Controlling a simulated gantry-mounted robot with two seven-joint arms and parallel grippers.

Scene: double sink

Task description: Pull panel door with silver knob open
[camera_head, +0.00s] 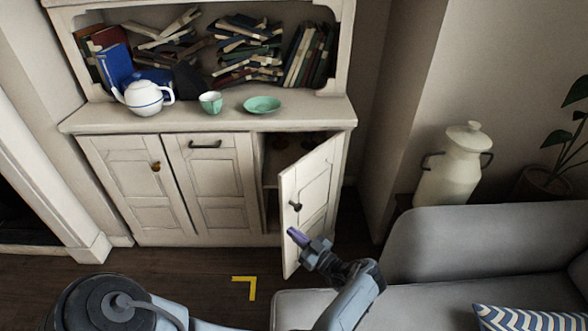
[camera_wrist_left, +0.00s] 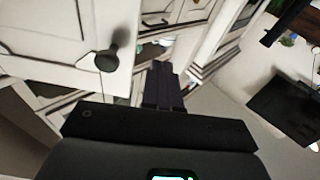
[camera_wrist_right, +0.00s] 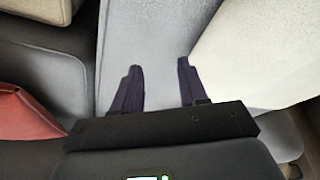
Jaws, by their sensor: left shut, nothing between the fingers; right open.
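The right panel door (camera_head: 313,181) of the white cabinet stands swung open towards me, hinged on its right side. Its knob (camera_head: 295,206) looks dark grey and also shows in the left wrist view (camera_wrist_left: 107,60). My left gripper (camera_head: 296,236) is shut and empty, just below the knob and in front of the door, apart from the knob. In the left wrist view its closed fingers (camera_wrist_left: 163,84) are to the right of the knob. My right gripper (camera_wrist_right: 158,76) is open and empty, seen only in the right wrist view, over a pale grey surface.
The left door (camera_head: 138,186) has an amber knob and the middle door (camera_head: 213,180) a bar handle; both are shut. A teapot (camera_head: 144,97), cup (camera_head: 211,102) and green plate (camera_head: 262,104) stand on the countertop. A grey sofa (camera_head: 450,245) is at the right.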

